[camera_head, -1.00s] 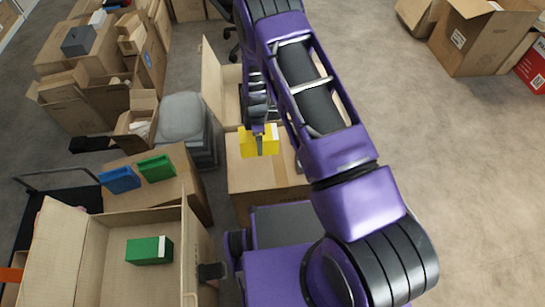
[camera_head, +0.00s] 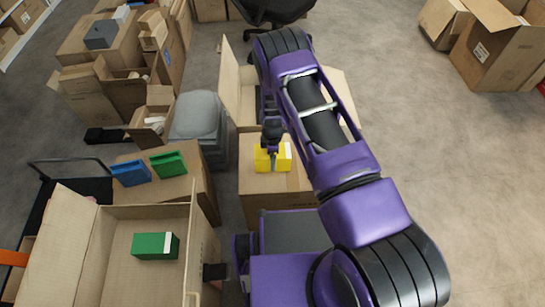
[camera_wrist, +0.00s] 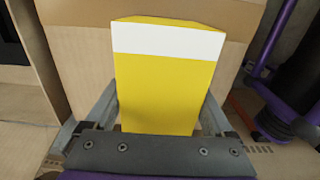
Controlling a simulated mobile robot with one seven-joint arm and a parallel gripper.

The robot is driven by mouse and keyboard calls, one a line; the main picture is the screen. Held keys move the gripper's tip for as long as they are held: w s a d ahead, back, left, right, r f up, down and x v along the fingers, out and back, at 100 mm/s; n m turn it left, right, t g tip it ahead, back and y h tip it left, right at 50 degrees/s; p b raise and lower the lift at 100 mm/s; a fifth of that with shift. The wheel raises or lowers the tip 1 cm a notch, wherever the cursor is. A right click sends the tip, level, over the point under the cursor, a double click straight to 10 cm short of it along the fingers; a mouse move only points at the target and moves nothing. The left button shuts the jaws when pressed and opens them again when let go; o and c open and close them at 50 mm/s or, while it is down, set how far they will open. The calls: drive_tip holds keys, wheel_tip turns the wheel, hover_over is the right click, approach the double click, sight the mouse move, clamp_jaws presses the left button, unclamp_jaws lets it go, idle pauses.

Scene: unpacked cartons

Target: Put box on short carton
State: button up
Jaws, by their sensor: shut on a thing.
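A yellow box (camera_head: 284,152) with a white band is held in my gripper (camera_head: 273,160). In the wrist view the yellow box (camera_wrist: 163,88) fills the space between the two fingers of my gripper (camera_wrist: 160,108), its white band at the far end. In the head view the box shows over the top of a closed brown carton (camera_head: 272,200), just in front of me. Whether the box touches that carton's top I cannot tell. My gripper hides part of the box.
Another brown carton (camera_head: 195,192) at the left bears a blue box (camera_head: 130,173) and a green box (camera_head: 168,164). An open carton (camera_head: 105,235) at the lower left holds a green box (camera_head: 155,246). A grey stool (camera_head: 198,118) stands behind.

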drive_tip(key=o, duration=1.6)
drive_tip(key=shift+f, duration=0.1)
wheel_tip(320, 180, up, 12)
drive_tip(key=shift+r+p, duration=0.15)
drive_tip(key=shift+p, duration=0.8)
